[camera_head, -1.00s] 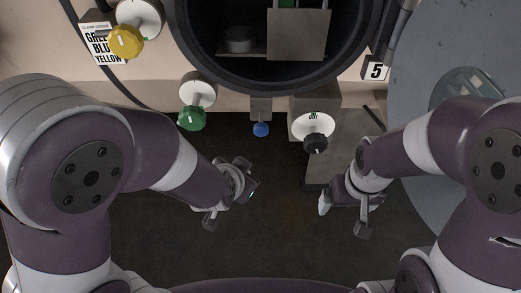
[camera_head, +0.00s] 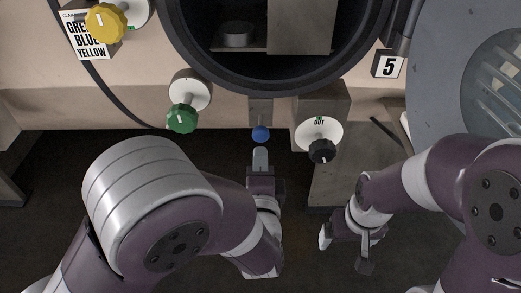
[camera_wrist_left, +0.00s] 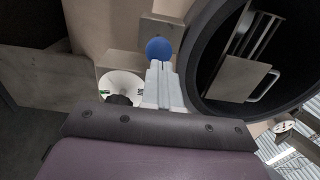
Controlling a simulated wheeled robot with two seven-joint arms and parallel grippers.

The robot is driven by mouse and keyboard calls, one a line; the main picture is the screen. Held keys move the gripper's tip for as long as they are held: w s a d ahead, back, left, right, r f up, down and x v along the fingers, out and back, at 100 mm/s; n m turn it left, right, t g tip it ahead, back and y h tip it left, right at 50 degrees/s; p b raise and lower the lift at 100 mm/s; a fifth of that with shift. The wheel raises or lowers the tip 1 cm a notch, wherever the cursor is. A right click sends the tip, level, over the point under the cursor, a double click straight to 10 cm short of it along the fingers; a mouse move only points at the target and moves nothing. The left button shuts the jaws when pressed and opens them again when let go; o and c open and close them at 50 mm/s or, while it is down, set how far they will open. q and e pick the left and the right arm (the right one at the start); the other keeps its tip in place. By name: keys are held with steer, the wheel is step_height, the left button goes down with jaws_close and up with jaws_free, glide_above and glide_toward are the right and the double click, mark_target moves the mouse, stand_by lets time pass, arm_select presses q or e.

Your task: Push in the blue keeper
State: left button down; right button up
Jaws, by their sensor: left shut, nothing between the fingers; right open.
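The blue keeper (camera_head: 260,134) is a small round blue knob under the dark round opening of the machine. It also shows in the left wrist view (camera_wrist_left: 159,48), just beyond my fingertips. My left gripper (camera_head: 260,156) is shut and empty, its fingers pointing at the knob from below. In the left wrist view the closed fingertips (camera_wrist_left: 160,66) overlap the knob's lower edge; I cannot tell whether they touch it. My right gripper (camera_head: 344,252) is open and empty at the lower right, away from the knob.
A green knob (camera_head: 182,118) on a white dial sits left of the keeper. A black knob (camera_head: 322,150) sits right of it. A yellow knob (camera_head: 107,22) is at the upper left. The large round door (camera_head: 440,90) stands open at right.

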mark_target(260, 136)
arm_select(q)
steer(key=w, duration=0.3)
steer(key=shift+w, duration=0.25)
steer(key=shift+w+r, duration=0.1)
steer(key=shift+w, duration=0.25)
steer(key=shift+w+p, duration=0.55)
steer(key=shift+w, duration=0.45)
steer(key=shift+r, duration=0.1)
